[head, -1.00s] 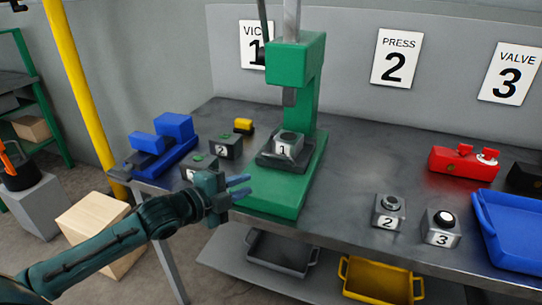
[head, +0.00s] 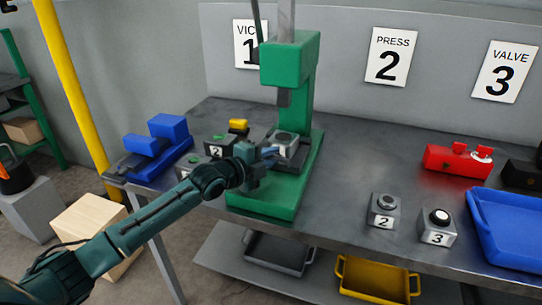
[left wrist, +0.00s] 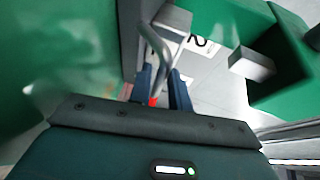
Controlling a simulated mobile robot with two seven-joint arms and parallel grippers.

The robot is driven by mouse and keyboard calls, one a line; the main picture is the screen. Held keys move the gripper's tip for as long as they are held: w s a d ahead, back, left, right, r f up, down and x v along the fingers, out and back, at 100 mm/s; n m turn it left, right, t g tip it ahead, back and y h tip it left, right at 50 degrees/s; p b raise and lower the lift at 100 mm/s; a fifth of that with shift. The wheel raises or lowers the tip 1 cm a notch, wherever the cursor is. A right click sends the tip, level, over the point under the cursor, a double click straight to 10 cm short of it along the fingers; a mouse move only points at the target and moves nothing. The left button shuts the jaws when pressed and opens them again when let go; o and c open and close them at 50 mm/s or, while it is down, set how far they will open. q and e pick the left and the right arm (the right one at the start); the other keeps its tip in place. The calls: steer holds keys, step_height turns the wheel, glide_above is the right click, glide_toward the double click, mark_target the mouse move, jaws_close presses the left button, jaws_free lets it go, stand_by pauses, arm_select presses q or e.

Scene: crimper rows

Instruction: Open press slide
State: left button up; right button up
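The green press (head: 290,65) stands on the bench on a green base (head: 262,203). A dark slide plate (head: 296,159) lies on the base under the ram, bearing a grey block (head: 284,144) with a round top. My left gripper (head: 270,153) is at the front left of the slide, over the base. In the left wrist view its two blue fingers (left wrist: 160,84) stand apart, with a curved grey metal handle (left wrist: 155,42) between or just beyond their tips; contact cannot be told. A small red spot shows between the fingers. My right gripper is not in view.
Grey blocks, one marked 2 (head: 220,146), and a blue vice (head: 156,145) stand left of the press. Blocks 2 (head: 382,211) and 3 (head: 436,227), a red valve (head: 457,161) and a blue tray (head: 510,235) stand right. The bench between is clear.

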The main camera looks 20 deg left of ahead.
arm_select(q)
steer(key=shift+w+d, duration=0.15)
steer(key=shift+w, duration=0.15)
steer(key=shift+c, duration=0.2)
jaws_close()
